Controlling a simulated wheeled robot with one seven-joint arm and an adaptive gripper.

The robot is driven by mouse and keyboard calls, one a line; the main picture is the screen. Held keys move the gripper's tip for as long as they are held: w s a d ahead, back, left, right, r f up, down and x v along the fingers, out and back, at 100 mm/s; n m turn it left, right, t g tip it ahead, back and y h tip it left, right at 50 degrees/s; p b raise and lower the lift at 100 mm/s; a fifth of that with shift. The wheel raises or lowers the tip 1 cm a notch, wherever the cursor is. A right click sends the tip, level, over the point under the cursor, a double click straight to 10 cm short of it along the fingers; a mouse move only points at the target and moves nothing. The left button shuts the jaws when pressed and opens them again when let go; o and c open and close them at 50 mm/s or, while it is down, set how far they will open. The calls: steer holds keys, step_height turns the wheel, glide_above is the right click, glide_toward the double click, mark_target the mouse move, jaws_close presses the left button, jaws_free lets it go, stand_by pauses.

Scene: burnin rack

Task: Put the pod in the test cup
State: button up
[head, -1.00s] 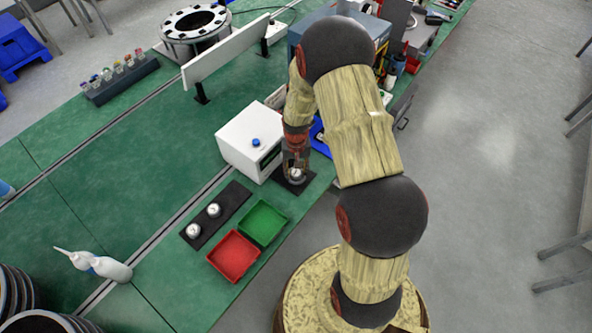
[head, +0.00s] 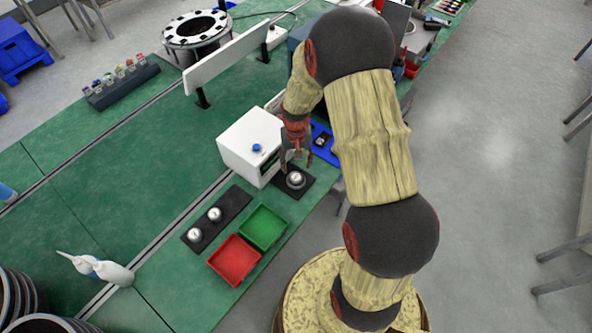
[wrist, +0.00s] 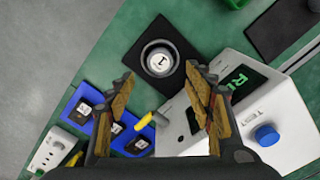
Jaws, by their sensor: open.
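A pod (wrist: 159,62) with a white top marked 1 sits upright in the round grey test cup (wrist: 146,50) on a black pad in the wrist view. The same pod shows in the head view (head: 295,179), on the pad beside the white tester box. My gripper (wrist: 160,72) is open and empty, its fingers apart on either side of the cup in the picture. In the head view my gripper (head: 297,158) is just above and behind the cup, clear of the pod.
The white tester (head: 252,145) has a blue button and lit green letters. Two similar pods stand on a black strip (head: 232,205) near green (head: 264,226) and red (head: 234,259) trays. A blue tray (wrist: 88,112) holds dark items. Open floor lies right of the bench.

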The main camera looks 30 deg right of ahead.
steer(key=a+r+n+t, duration=0.1)
steer(key=a+r, duration=0.2)
steer(key=r, duration=1.2)
steer(key=s+a+r+n+t, duration=0.2)
steer(key=s+a+r, duration=0.3)
steer(key=s+r, duration=0.5)
steer(key=s+a+r+n+t, duration=0.2)
steer(key=s+a+r, duration=0.4)
steer(key=s+r, duration=0.3)
steer(key=shift+s+r+t, duration=0.3)
steer(key=shift+s+r, duration=0.1)
steer(key=shift+s, duration=0.1)
steer(key=shift+a, duration=0.1)
